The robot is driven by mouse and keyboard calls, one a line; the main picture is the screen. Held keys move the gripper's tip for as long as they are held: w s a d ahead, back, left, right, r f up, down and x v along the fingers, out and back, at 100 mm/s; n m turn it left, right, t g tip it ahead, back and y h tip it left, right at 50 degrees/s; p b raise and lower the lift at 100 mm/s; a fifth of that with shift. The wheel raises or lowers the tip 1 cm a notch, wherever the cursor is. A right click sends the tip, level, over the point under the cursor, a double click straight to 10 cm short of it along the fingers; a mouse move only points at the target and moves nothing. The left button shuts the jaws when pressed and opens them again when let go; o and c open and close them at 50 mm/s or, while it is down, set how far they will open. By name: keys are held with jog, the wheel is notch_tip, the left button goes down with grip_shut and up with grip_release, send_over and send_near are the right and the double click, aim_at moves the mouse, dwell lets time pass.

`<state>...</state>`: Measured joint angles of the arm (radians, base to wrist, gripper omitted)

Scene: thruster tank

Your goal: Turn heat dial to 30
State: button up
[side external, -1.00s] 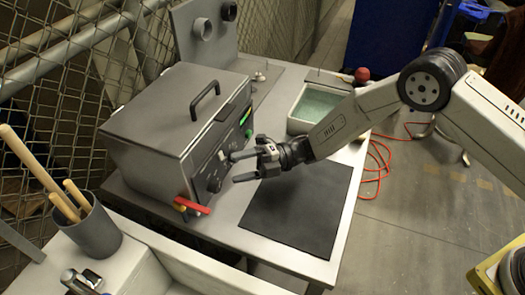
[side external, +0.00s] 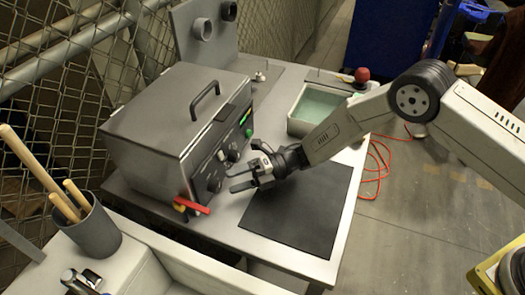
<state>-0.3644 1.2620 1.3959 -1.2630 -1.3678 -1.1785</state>
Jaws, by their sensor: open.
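The grey metal tank (side external: 160,135) with a black lid handle stands on the bench. Its right-hand front panel carries several dark dials, including a lower dial (side external: 214,184) and a dial farther up (side external: 233,155). Their labels and pointer settings are too small to read, so I cannot tell which is the heat dial. My gripper (side external: 232,179) is open and empty, its fingers pointing left at the panel. The fingertips are just right of the lower dial and seem apart from it. Both dials are visible.
A red-handled valve (side external: 192,206) sticks out at the tank's lower front corner. A black mat (side external: 297,212) lies under my gripper. A basin of greenish liquid (side external: 316,104) stands behind. A cup (side external: 93,231) with wooden sticks is at the front left.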

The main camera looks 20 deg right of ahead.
aim_at(220, 186)
jog(key=shift+a, duration=1.7)
jog(key=shift+c, duration=0.2)
grip_shut()
